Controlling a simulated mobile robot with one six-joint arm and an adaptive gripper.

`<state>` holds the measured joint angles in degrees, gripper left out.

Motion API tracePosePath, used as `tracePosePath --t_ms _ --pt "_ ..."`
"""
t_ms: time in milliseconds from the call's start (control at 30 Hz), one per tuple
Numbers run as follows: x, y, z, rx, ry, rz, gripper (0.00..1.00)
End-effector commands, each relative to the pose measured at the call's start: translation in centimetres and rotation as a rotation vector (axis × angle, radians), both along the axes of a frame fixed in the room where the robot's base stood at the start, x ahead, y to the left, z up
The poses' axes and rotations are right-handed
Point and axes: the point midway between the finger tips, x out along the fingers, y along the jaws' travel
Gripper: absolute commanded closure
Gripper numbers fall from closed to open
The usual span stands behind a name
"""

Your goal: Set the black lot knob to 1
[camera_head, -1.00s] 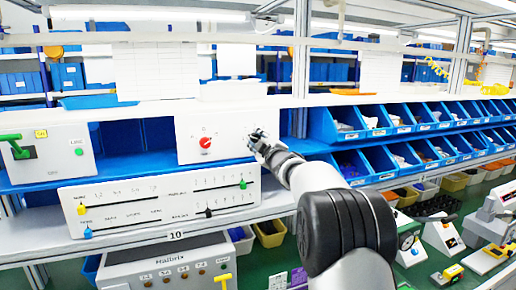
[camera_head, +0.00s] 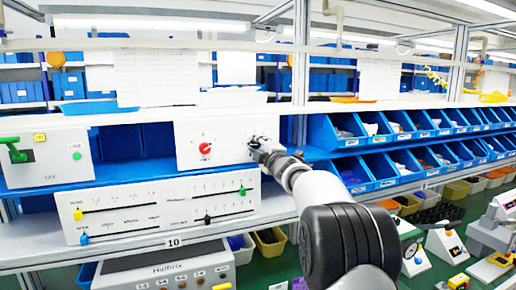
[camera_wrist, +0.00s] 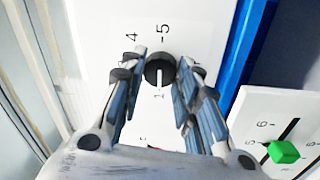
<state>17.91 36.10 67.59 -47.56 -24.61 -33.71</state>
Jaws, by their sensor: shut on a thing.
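The black knob (camera_wrist: 160,68) is on a white panel, between the two fingertips of my gripper (camera_wrist: 158,73) in the wrist view. The fingers are shut on its sides. Its white pointer line runs down in the wrist view, toward a printed 1. The numbers 4 and 5 are printed on the opposite side; other marks are hidden by the fingers. In the head view my gripper (camera_head: 262,145) is at the right part of the panel (camera_head: 225,125) and covers most of the knob.
A red knob (camera_head: 205,148) is left of my gripper on the same panel. Below is a slider panel (camera_head: 150,212) with a green slider (camera_wrist: 284,152) near my gripper's right side in the wrist view. Blue bins (camera_head: 335,130) line the shelf at right.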

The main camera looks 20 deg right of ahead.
Motion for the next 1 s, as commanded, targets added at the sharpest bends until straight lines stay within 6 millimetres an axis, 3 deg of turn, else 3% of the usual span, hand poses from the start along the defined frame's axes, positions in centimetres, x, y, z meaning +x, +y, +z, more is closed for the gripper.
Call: tracePosePath --t_ms 200,233,500,867,1000 --pt "0.0 0.0 -0.1 -0.002 0.001 0.000 0.94" --pt "0.0 0.0 -0.1 -0.002 0.001 0.000 0.68" --pt "0.0 0.0 0.0 0.000 0.001 0.000 0.50" --pt "-0.2 0.0 0.0 0.000 0.000 0.000 0.50" --pt "-1.2 0.0 0.1 0.000 0.000 0.001 0.50"
